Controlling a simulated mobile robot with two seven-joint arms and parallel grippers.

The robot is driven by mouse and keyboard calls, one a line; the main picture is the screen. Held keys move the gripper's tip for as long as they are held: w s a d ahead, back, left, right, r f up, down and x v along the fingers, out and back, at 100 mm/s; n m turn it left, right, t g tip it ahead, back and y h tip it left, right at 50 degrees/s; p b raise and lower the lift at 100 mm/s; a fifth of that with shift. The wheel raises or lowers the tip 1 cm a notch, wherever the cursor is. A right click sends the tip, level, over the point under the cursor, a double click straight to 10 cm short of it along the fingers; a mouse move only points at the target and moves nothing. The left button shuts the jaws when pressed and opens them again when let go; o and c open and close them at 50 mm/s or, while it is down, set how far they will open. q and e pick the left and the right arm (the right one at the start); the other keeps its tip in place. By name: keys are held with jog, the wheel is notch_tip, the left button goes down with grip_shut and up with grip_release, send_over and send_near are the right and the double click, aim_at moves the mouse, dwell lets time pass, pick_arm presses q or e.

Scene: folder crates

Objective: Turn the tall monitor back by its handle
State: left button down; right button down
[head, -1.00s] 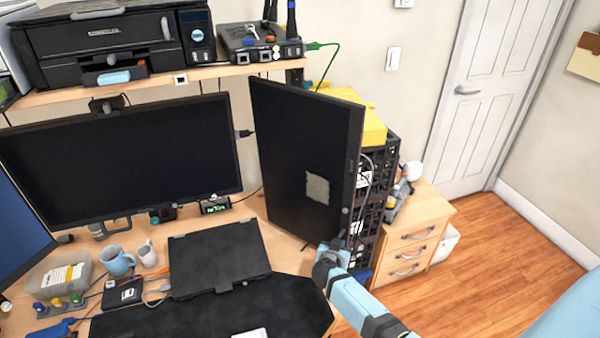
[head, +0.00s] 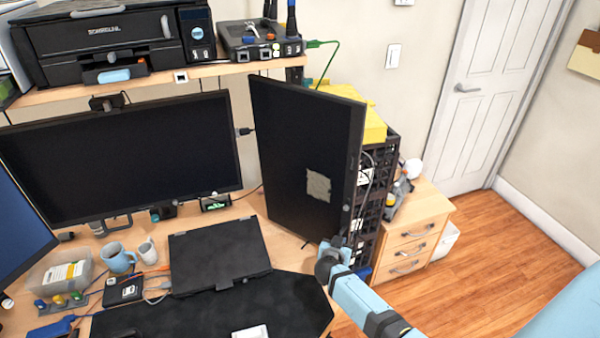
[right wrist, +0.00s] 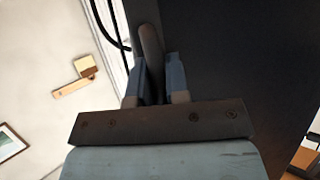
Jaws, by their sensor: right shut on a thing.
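The tall monitor (head: 300,155) stands upright on the desk, right of the wide monitor, its dark screen turned at an angle with a pale square patch on it. In the head view my right gripper (head: 338,243) is at its lower right edge. In the right wrist view the two blue-grey fingers of my right gripper (right wrist: 156,82) are shut on the rod-like handle (right wrist: 151,50), with the dark monitor face (right wrist: 235,70) beside them on the right. In the head view the handle is mostly hidden by the gripper. My left gripper is not in view.
The wide monitor (head: 120,155) and a closed laptop (head: 218,255) are to the left. Black crates (head: 372,205) with yellow folders on top stand close behind the tall monitor, and a wooden drawer unit (head: 415,235) is to the right. Cables hang behind the handle.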

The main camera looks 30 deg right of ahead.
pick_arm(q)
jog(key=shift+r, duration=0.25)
pick_arm(e)
jog(key=shift+s+d+t, duration=0.1)
jog(key=shift+d+t, duration=0.2)
jog(key=shift+d, duration=0.2)
jog(key=shift+n, duration=0.3)
jog(key=c, duration=1)
grip_release()
jog(key=shift+c, duration=0.2)
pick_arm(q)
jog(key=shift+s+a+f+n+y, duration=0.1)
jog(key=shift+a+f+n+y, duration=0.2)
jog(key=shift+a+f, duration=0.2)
pick_arm(e)
jog(key=v, duration=1.4)
